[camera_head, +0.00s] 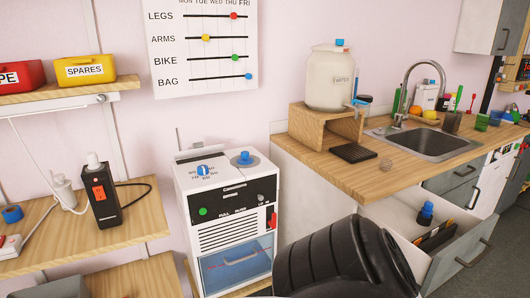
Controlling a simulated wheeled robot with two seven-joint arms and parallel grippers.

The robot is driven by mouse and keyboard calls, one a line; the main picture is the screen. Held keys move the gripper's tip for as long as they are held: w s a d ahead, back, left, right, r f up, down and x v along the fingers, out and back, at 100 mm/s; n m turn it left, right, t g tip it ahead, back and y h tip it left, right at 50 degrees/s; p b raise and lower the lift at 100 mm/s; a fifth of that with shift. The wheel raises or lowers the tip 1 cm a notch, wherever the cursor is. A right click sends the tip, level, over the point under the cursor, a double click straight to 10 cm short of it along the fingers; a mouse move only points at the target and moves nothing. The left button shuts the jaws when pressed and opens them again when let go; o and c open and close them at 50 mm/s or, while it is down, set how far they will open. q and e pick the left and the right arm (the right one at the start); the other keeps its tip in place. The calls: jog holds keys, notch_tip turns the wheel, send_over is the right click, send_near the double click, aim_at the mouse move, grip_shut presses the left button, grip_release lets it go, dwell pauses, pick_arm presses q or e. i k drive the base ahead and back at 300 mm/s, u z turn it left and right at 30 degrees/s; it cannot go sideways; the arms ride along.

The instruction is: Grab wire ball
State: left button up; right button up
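Neither my left nor my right gripper shows in the head view, so I cannot see whether either is open or shut.
A white water jug (330,78) stands on a wooden stand (313,125) behind the mat. An open drawer (463,262) juts out below the counter.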

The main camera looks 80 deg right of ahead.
aim_at(385, 160)
jog(key=z, duration=2.45)
